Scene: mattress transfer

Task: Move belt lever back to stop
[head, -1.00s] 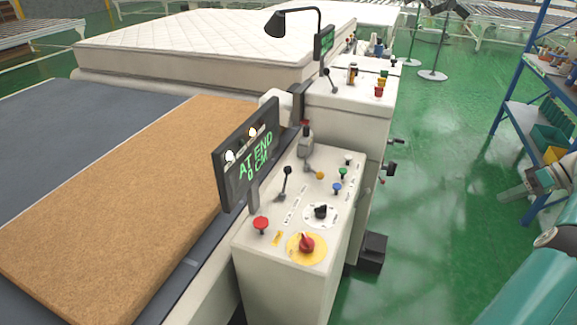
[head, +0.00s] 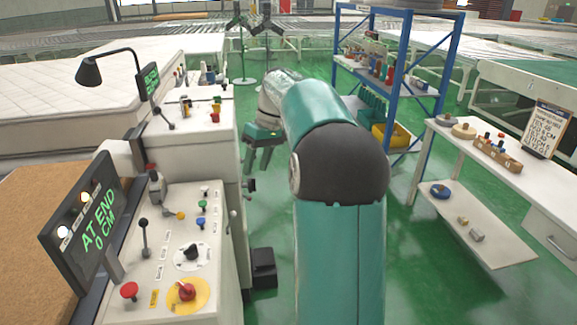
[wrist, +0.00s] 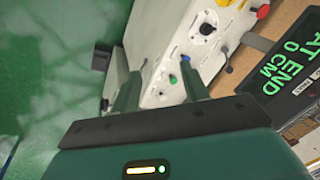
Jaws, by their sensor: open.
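The near control console (head: 170,280) carries a lever with a black knob (head: 144,238), standing roughly upright on the left part of its top. A second lever with a yellow knob (head: 180,215) lies lower behind it. I cannot read which label marks the belt lever. The display (head: 92,215) reads "AT END 0 CM"; it also shows in the wrist view (wrist: 288,68). My gripper (head: 256,158) is open and empty, to the right of and beyond the near console. In the wrist view my gripper (wrist: 160,88) points toward the console top, touching nothing visible.
The console has a red mushroom button (head: 129,290), a black dial (head: 191,252) and a red knob on yellow (head: 187,292). A second console (head: 195,118) with a lamp stands behind. A blue shelf (head: 400,60) and white bench (head: 480,150) stand right. Green floor lies between.

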